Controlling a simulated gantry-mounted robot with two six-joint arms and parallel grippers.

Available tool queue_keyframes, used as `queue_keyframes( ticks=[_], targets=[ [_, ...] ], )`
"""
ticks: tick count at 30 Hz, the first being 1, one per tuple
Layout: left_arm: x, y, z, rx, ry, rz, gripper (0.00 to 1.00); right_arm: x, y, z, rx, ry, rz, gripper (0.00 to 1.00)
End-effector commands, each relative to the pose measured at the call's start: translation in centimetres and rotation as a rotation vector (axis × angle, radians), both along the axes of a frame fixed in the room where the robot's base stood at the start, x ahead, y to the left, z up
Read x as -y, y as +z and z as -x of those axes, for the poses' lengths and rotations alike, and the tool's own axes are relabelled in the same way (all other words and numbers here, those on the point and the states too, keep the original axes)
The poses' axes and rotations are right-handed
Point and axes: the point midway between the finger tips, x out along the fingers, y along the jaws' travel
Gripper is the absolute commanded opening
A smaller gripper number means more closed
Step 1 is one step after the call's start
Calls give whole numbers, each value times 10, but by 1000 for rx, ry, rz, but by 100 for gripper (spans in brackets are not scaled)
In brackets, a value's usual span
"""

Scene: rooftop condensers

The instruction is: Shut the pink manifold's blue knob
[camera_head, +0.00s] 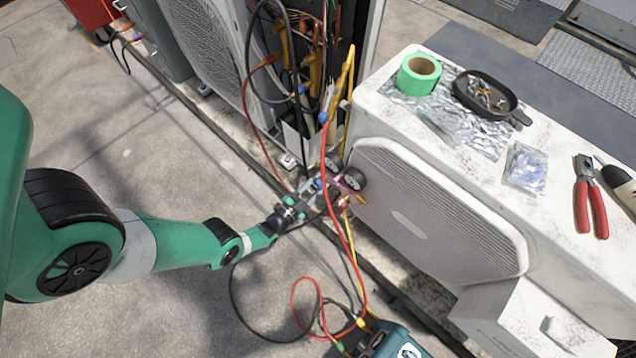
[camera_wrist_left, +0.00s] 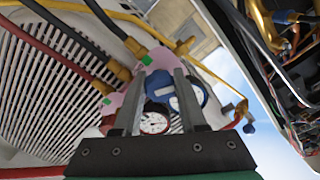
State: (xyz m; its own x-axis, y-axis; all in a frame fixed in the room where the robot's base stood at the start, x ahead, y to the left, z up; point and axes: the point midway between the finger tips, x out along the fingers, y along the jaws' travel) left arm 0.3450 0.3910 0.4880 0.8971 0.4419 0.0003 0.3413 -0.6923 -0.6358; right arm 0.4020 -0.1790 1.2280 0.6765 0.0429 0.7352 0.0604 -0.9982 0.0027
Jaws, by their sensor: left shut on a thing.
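The pink manifold (camera_head: 350,186) hangs in front of the condenser's grille, partly hidden by my left gripper and hoses. In the left wrist view its pink body (camera_wrist_left: 112,103) shows beside brass fittings. My left gripper (camera_head: 318,188) reaches it from the left. In the wrist view its two fingers close on the blue knob (camera_wrist_left: 160,86), which sits between them. A white-faced gauge (camera_wrist_left: 154,122) shows between the fingers, with a blue-rimmed gauge (camera_wrist_left: 191,96) behind the right finger. How far the knob is turned cannot be told. My right gripper is not in view.
Red (camera_head: 330,150), yellow and black hoses hang around the manifold. A teal machine (camera_head: 395,345) stands on the ground below. The condenser top (camera_head: 545,190) holds green tape (camera_head: 418,74), a black tray (camera_head: 487,97) and red pliers (camera_head: 588,200). An open wiring cabinet stands behind.

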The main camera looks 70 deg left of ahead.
Motion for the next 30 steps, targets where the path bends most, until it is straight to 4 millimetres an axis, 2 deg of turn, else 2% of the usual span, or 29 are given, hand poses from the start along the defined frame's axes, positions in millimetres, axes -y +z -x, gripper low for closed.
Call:
queue_keyframes(
  ticks=[30],
  targets=[
    [-1, 2, 1, -413, 1, -836, 0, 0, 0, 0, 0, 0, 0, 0]
  ],
)
